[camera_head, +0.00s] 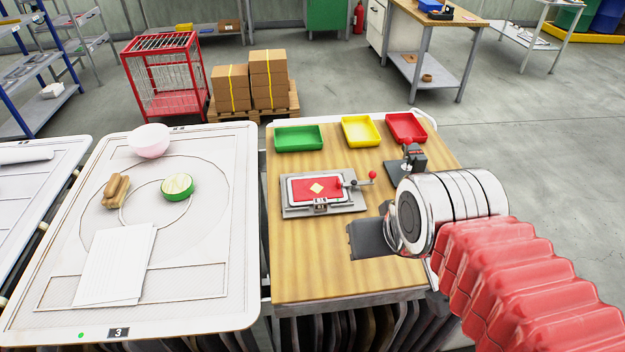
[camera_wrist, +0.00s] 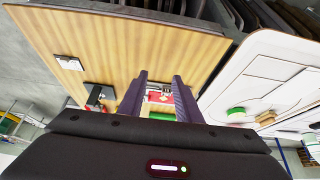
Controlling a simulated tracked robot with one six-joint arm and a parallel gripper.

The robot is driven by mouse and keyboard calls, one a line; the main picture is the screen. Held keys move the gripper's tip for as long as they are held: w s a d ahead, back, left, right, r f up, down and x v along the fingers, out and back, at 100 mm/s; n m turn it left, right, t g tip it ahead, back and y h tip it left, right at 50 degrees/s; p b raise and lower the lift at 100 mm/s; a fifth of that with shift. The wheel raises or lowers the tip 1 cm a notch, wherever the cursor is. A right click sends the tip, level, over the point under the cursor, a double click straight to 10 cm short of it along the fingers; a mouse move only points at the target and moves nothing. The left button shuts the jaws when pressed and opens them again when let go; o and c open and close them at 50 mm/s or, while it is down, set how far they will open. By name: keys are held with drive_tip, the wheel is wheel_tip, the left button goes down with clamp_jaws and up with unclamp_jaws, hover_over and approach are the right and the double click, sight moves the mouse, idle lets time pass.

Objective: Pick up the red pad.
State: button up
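The red pad (camera_head: 311,190), with a pale yellow diamond on its middle, lies flat in a grey metal fixture (camera_head: 292,211) on the wooden bench. My gripper (camera_head: 358,238) is in front and to the right of the fixture, apart from the pad. In the wrist view my two dark fingers (camera_wrist: 159,80) stand apart with nothing held between them. A small part of the red pad (camera_wrist: 164,97) shows beyond them; the fingers hide some of the fixture.
Green (camera_head: 299,138), yellow (camera_head: 361,130) and red (camera_head: 406,127) trays line the bench's back edge. A dark device with a red knob (camera_head: 408,158) stands right of the fixture. The white table (camera_head: 60,250) at left holds a bowl, brush, green roll and papers. The bench's front is clear.

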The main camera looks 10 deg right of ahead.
drive_tip(key=shift+w+d, duration=0.15)
drive_tip(key=shift+w, duration=0.2)
drive_tip(key=shift+o, duration=1.2)
drive_tip(key=shift+w+r+m, duration=0.3)
drive_tip(key=shift+w, duration=0.05)
drive_tip(key=w+r+m+g, duration=0.4)
drive_tip(key=w+m, duration=0.5)
drive_tip(key=w, duration=0.7)
drive_tip(key=w+f+m, duration=0.2)
drive_tip(key=w+m, duration=0.2)
drive_tip(key=w, duration=0.3)
drive_tip(key=w+f+m+g, duration=0.1)
drive_tip(key=w+f+m, duration=0.2)
drive_tip(key=w, duration=0.5)
drive_tip(key=shift+d+m+g, duration=0.3)
drive_tip(key=shift+d+m, duration=0.15)
drive_tip(key=shift+m, duration=0.35)
drive_tip(key=shift+f, duration=0.25)
